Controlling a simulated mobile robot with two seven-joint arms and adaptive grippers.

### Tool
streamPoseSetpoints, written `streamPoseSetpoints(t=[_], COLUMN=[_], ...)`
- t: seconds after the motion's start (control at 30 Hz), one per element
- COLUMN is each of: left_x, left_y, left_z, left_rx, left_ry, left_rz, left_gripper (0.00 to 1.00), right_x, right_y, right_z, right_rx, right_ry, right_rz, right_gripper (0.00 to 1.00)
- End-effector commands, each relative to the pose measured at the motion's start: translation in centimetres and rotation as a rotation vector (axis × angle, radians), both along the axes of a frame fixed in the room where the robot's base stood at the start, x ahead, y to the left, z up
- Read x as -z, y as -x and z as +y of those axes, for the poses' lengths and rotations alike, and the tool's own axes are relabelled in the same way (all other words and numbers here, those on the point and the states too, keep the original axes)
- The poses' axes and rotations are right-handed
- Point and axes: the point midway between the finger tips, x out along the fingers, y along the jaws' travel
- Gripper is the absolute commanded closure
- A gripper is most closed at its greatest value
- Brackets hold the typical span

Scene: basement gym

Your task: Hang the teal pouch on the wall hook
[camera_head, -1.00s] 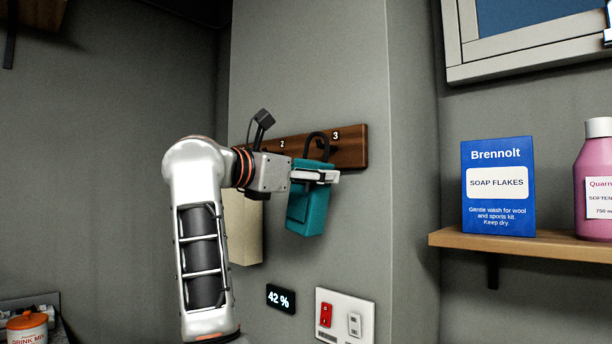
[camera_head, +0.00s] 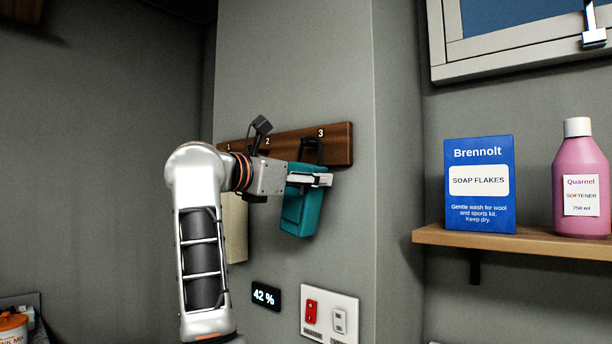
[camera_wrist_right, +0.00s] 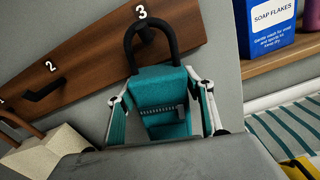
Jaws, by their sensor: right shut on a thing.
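The teal pouch (camera_head: 300,212) is held in front of the wall, just below the wooden hook rail (camera_head: 341,146). My right gripper (camera_head: 312,180) is shut on its upper part. In the right wrist view, the gripper's fingers (camera_wrist_right: 164,108) sit on either side of the pouch (camera_wrist_right: 165,76). The pouch's dark loop (camera_wrist_right: 129,45) stands up in front of the rail at number 3. The dark hook under number 3 (camera_wrist_right: 147,35) shows inside the loop's outline. I cannot tell whether the loop is over the hook or only in front of it. My left gripper is out of view.
A cream bag (camera_head: 237,225) hangs near number 1, left of my gripper. Hook 2 (camera_wrist_right: 44,90) looks empty. A shelf (camera_head: 500,240) at right holds a blue soap box (camera_head: 479,212) and a pink bottle (camera_head: 581,160). A display (camera_head: 265,296) and switch panel (camera_head: 347,306) are below.

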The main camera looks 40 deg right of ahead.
Motion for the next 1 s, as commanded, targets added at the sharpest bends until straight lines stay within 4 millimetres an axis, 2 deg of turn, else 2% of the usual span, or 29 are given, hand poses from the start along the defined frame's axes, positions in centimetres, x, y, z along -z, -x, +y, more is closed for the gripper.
streamPoseSetpoints(t=[0.33, 0.37, 0.4, 0.8, 1.0], left_x=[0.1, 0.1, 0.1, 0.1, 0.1], left_y=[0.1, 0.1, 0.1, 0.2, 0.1], left_z=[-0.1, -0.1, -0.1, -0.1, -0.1], left_rx=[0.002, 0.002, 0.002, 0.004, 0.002], left_ry=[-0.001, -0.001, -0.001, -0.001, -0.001], left_rz=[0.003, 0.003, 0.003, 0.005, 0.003], left_gripper=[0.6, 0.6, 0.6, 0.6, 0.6], right_x=[0.0, 0.0, 0.0, 0.0, 0.0], right_y=[0.0, 0.0, 0.0, 0.0, 0.1], right_z=[0.0, 0.0, 0.0, 0.1, 2.4], right_rx=[0.0, 0.0, 0.0, -0.001, -0.004], right_ry=[0.001, 0.001, 0.001, -0.001, 0.0], right_rz=[0.0, 0.0, 0.0, 0.001, 0.0], right_gripper=[0.74, 0.41, 0.3, 0.29, 0.29])
